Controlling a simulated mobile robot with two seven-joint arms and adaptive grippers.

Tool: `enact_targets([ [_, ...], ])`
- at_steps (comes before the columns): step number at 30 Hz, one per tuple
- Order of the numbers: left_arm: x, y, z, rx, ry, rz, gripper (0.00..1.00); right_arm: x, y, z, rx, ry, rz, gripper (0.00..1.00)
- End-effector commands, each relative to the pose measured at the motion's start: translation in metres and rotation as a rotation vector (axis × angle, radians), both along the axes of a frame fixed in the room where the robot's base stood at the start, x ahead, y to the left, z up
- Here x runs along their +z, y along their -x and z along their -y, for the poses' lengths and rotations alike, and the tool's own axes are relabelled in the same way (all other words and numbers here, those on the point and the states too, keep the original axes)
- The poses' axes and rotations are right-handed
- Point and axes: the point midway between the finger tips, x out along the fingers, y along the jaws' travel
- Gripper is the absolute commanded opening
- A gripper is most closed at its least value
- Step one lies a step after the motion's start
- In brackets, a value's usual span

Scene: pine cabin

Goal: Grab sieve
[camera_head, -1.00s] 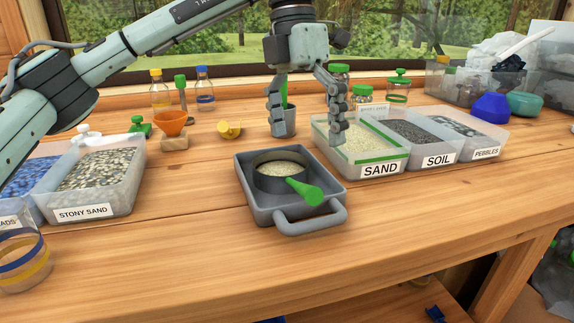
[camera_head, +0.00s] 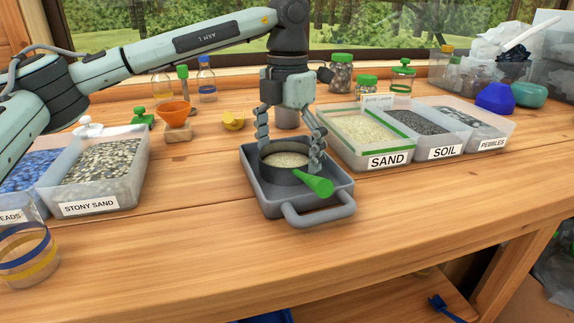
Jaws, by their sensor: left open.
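The sieve is a round dark-rimmed pan with a green handle (camera_head: 319,186) that points toward the front right. It holds pale sand and sits in a grey tray (camera_head: 268,198) with a loop handle at the front. My left gripper (camera_head: 289,156) points down over the sieve with its fingers spread open. One finger is at the sieve's left rear rim and the other at its right side. I cannot tell whether they touch the rim. The gripper hides part of the sieve's back edge. My right gripper is not in view.
Bins of sand (camera_head: 387,164), soil (camera_head: 445,155) and pebbles (camera_head: 491,146) stand to the right, close to the tray. A stony sand bin (camera_head: 90,209) and an orange funnel (camera_head: 175,114) are to the left.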

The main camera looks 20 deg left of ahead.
Motion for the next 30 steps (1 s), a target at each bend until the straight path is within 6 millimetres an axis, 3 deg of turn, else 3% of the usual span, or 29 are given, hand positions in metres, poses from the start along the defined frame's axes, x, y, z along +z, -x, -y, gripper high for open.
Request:
enact_targets([
  [5, 0.0, 0.0, 0.0, 0.0, 0.0, 0.0, 0.97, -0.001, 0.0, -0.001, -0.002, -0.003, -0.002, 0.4],
  [15, 0.0, 0.0, 0.0, -0.001, 0.0, 0.0, 0.55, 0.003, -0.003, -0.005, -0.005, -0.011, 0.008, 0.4],
  [24, 0.003, 0.0, 0.0, -0.001, 0.0, 0.001, 0.54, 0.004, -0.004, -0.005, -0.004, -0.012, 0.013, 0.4],
  [30, 0.02, 0.0, 0.001, -0.002, 0.002, 0.001, 0.54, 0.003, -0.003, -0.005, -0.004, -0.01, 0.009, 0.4],
])
